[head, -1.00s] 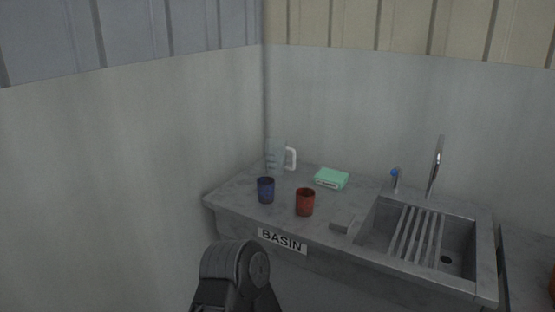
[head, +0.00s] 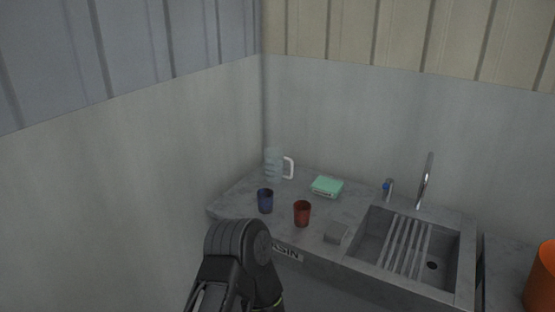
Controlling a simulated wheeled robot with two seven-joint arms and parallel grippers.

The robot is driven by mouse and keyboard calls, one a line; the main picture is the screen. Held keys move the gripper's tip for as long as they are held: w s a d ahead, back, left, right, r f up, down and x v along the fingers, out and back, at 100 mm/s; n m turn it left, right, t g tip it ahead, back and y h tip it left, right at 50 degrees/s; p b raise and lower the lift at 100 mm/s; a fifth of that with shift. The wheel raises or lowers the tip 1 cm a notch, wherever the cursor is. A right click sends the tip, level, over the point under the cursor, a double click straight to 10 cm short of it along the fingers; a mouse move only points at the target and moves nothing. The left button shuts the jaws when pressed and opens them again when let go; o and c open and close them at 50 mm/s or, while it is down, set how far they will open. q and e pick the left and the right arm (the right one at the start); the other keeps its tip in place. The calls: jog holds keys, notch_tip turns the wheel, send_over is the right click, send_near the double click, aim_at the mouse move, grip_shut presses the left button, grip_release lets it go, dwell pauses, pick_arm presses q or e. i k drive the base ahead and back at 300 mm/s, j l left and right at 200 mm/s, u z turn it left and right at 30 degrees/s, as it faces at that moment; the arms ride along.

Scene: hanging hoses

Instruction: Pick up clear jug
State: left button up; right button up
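The clear jug (head: 273,166) stands upright at the back left corner of the grey basin counter (head: 240,203), close to the walls. Its white handle (head: 289,168) points to the right. A blue cup (head: 265,201) and a red cup (head: 302,213) stand in front of it, apart from the jug. A dark link of my own arm shows at the bottom, in front of the counter. No gripper fingers can be seen, and nothing of mine touches the jug.
A green box (head: 327,187) lies right of the jug. A small grey block (head: 337,232) sits beside the sink (head: 432,265), which has a rack of bars. A tap (head: 426,182) rises behind it. An orange container (head: 541,278) stands at the right edge. Walls close in the left and back.

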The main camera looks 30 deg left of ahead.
aim_at(274, 158)
jog(key=i+j+z, duration=0.1)
jog(key=j, duration=0.3)
jog(key=i+j+z, duration=0.1)
jog(key=i+j, duration=0.15)
jog(key=j, duration=0.15)
jog(key=i+j+z, duration=0.1)
jog(key=j, duration=0.3)
jog(key=i+j+z, duration=0.1)
jog(key=j, duration=0.35)
jog(key=i+j+z, duration=0.1)
jog(key=j, duration=0.3)
jog(key=i+j+z, duration=0.1)
jog(key=j, duration=0.35)
jog(key=i, duration=0.1)
